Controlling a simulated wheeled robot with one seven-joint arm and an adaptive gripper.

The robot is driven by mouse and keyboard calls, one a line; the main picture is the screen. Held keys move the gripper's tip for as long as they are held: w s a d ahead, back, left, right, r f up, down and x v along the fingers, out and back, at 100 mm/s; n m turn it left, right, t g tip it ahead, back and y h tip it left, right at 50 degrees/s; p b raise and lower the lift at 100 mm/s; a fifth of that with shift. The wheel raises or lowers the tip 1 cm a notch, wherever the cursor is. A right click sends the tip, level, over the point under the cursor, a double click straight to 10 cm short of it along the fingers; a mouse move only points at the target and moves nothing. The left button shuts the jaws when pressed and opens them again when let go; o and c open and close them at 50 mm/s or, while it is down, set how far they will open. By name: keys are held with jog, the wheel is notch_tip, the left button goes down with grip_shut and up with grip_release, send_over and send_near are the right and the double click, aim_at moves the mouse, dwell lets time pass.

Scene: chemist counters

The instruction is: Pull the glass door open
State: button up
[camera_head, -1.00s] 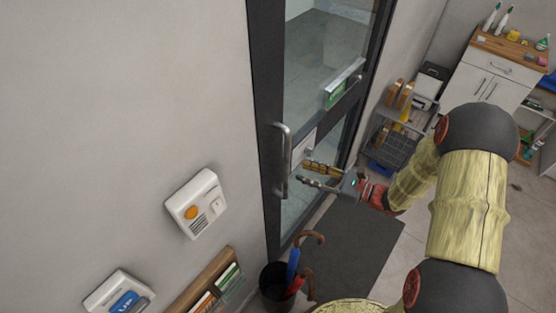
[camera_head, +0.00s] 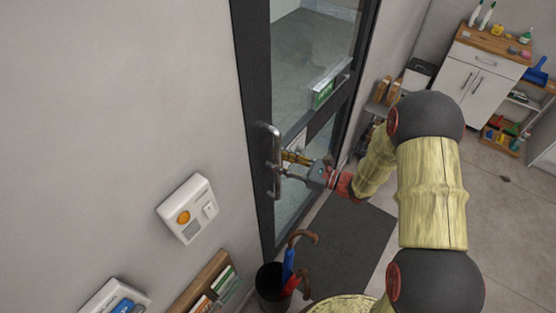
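The glass door (camera_head: 313,46) has a dark frame and stands at the upper middle of the head view; it looks shut. Its grey vertical pull handle (camera_head: 276,162) is on the door's left side. My gripper (camera_head: 283,164) is at the handle, its fingers reaching it from the right at about mid-height. The fingertips overlap the handle in the picture. I cannot tell whether they are closed on it, since the handle and the viewing angle hide the tips.
An umbrella stand (camera_head: 270,290) with umbrellas stands below the door by the wall. A dark mat (camera_head: 345,245) lies on the floor before the door. An intercom (camera_head: 188,208) and a leaflet rack (camera_head: 205,285) are on the left wall. A white cabinet (camera_head: 478,85) stands at the upper right.

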jog(key=shift+c, duration=0.8)
grip_shut()
